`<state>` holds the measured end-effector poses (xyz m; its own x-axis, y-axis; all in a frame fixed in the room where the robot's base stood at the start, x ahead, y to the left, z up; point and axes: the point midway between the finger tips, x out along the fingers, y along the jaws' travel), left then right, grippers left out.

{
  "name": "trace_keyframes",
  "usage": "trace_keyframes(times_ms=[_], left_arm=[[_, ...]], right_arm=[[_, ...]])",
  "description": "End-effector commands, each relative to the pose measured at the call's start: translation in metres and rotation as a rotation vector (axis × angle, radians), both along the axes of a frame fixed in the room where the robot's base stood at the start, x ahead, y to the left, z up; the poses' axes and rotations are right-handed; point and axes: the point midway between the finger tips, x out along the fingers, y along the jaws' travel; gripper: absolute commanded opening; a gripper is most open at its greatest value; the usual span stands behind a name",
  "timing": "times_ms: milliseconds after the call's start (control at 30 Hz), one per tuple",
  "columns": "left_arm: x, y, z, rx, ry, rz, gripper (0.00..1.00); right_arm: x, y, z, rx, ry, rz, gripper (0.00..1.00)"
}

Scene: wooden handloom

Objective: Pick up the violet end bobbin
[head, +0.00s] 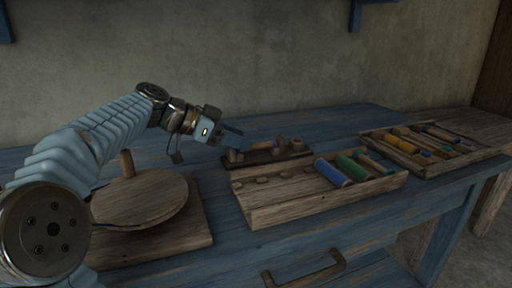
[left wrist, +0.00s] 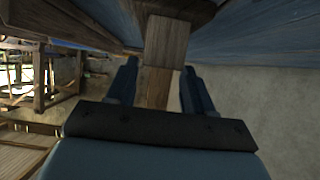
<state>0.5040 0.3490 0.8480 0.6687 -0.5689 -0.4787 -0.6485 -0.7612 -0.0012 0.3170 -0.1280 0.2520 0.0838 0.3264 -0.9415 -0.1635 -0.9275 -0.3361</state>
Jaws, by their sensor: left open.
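A blue-violet bobbin (head: 332,172) lies in the near wooden tray (head: 283,211), left of a green bobbin (head: 354,167). It is the closest match I see to the violet end bobbin, but I cannot be sure of its colour. My left gripper (head: 232,136) is left of and above this bobbin, apart from it, over the dark wooden stand behind the tray. In the left wrist view its fingers (left wrist: 160,88) are apart, with no bobbin between them. A wooden piece (left wrist: 172,42) shows beyond them. My right gripper is out of view.
A second tray (head: 432,166) with several coloured bobbins stands at the right. A round wooden disc (head: 139,199) with a peg stands at the left. The dark stand (head: 268,152) holds small wooden pieces. The blue bench (head: 225,232) has free room in front.

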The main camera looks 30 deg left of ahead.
Motion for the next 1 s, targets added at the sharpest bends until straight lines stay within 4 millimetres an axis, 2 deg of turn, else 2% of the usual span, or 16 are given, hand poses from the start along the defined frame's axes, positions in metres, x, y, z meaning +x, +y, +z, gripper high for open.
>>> trace_keyframes(times_ms=[200, 500, 833, 1000], left_arm=[[0.021, -0.020, -0.018, 0.000, 0.003, -0.002, 0.52], [0.026, -0.024, -0.021, 0.000, 0.001, -0.001, 0.52], [0.025, -0.024, -0.021, 0.000, 0.001, -0.001, 0.01], [0.025, -0.024, -0.021, 0.000, 0.001, -0.001, 0.00]], right_arm=[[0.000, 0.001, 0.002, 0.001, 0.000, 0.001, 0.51], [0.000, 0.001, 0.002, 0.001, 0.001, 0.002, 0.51], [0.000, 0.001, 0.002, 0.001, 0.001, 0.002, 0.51], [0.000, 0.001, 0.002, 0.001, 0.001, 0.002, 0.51]])
